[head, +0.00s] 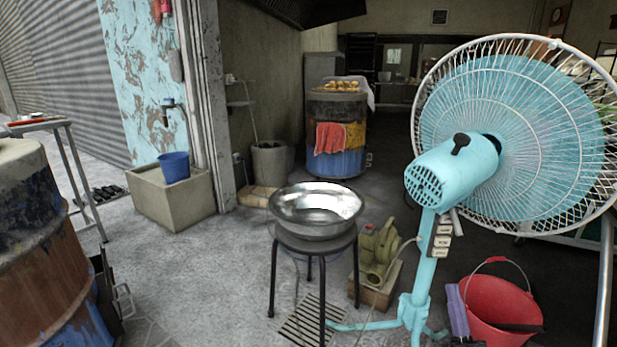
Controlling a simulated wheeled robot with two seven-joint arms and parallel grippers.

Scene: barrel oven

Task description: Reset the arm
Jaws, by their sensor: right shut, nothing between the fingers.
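My left gripper does not show. A rusty barrel (40,250) stands close at the left edge. A second barrel oven (338,108) stands farther back, with yellow food on top and a red cloth (330,138) on its front.
A turquoise fan (455,175) fills the right. A black stool (312,243) with a steel bowl (316,208) stands mid-floor. The red bucket (500,300) is beside the fan's base. A blue pot (174,166) sits on a concrete basin (170,197). The left middle floor is clear.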

